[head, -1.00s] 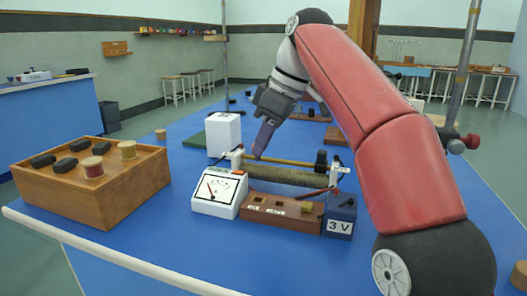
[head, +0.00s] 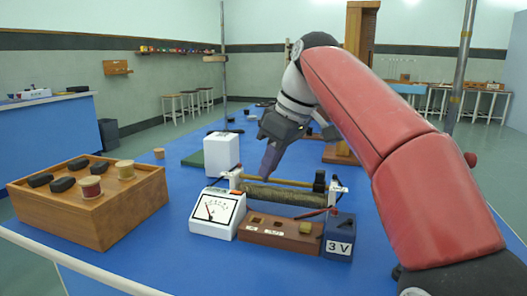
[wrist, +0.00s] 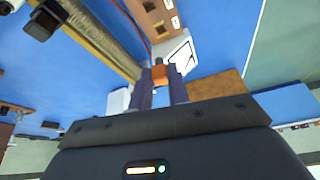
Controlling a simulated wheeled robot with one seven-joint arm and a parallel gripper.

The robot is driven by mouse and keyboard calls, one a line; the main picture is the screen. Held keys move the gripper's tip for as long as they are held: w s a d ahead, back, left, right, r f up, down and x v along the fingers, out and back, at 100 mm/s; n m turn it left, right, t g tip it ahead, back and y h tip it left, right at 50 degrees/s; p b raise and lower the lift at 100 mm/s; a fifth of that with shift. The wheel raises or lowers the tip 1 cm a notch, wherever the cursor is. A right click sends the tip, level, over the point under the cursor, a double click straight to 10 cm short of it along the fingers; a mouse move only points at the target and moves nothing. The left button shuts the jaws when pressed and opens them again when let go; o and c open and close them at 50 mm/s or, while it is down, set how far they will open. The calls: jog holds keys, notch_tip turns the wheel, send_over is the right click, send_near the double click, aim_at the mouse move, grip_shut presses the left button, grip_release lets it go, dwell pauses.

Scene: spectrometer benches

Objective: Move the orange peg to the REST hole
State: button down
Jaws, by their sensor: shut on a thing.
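The orange peg (wrist: 160,74) is held between the two fingertips of my gripper (wrist: 161,76) in the wrist view. In the head view my gripper (head: 269,170) points down just above or behind the left part of the coil's rod, and the peg cannot be made out there. The brown wooden block (head: 265,238) with dark square holes and small white labels stands on the blue bench, nearer the camera and apart from my gripper. The labels are too small to read. The block also shows at the top of the wrist view (wrist: 152,14).
A white meter (head: 217,212) stands left, a 3 V battery (head: 339,236) right. A wooden box (head: 100,222) stands further left, with clear bench between.

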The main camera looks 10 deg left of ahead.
aim_at(283, 227)
jog(key=shift+s+d+f+m+t, duration=0.15)
jog(key=shift+d+f+m, duration=0.25)
jog(key=shift+f, duration=0.55)
jog(key=shift+s+d+f+m+t, duration=0.15)
jog(key=shift+d+f+m, duration=0.3)
jog(key=shift+f, duration=0.45)
jog(key=shift+s+d+f+m+t, duration=0.2)
jog(key=shift+d+f, duration=0.3)
jog(key=shift+f, duration=0.45)
jog(key=shift+f+b, duration=2.15)
jog(key=shift+f, duration=0.15)
jog(key=c, duration=1.3)
grip_release()
jog(key=shift+o, duration=0.2)
jog(key=p+v, duration=0.1)
jog(key=v, duration=0.6)
jog(key=shift+r+p, duration=0.4)
jog(key=shift+d, duration=0.1)
